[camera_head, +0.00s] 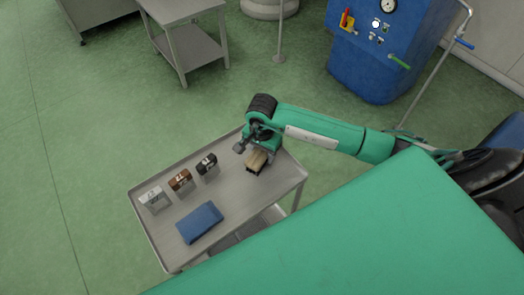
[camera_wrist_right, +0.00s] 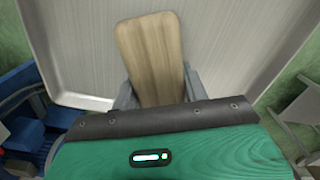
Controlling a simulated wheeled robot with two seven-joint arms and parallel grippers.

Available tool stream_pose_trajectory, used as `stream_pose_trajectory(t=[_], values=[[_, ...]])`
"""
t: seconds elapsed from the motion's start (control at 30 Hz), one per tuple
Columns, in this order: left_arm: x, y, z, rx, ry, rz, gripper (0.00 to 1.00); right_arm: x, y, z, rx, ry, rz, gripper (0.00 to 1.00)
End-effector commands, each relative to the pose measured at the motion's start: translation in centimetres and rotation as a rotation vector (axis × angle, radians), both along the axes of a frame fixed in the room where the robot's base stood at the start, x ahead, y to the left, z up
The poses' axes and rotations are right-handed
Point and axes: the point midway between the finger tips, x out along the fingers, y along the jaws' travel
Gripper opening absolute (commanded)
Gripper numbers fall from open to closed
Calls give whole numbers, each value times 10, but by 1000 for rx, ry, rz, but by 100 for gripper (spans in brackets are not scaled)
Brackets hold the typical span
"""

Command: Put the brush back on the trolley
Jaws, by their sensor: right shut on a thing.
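The brush (camera_head: 257,161) has a pale wooden back and is at the right part of the trolley (camera_head: 223,184). My right gripper (camera_head: 257,153) reaches down over it from the right and is shut on it. In the right wrist view, the wooden back of the brush (camera_wrist_right: 151,55) sits between the fingers of my right gripper (camera_wrist_right: 154,88), with the grey trolley top (camera_wrist_right: 85,50) behind it. I cannot tell whether the brush touches the trolley top. My left gripper does not show.
A white-labelled block (camera_head: 154,199), a brown one (camera_head: 180,181) and a black one (camera_head: 207,166) stand in a row on the trolley. A folded blue cloth (camera_head: 200,222) lies near its front edge. A blue machine (camera_head: 382,50) and a grey table (camera_head: 187,35) stand beyond.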

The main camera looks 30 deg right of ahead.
Motion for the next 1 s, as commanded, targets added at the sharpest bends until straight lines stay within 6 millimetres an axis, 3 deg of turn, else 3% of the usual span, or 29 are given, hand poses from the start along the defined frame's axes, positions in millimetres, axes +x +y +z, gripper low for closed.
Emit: stream_pose_trajectory(t=[0.37,0.4,0.5,0.83,1.0], values=[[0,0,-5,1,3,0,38,1,0,-6,0,-2,1,24],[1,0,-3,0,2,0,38,0,0,-4,0,-1,1,51],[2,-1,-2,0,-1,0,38,0,0,-4,0,-1,1,67],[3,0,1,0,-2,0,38,0,0,-1,1,-1,1,67],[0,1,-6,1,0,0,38,2,-1,17,-1,-6,3,67]])
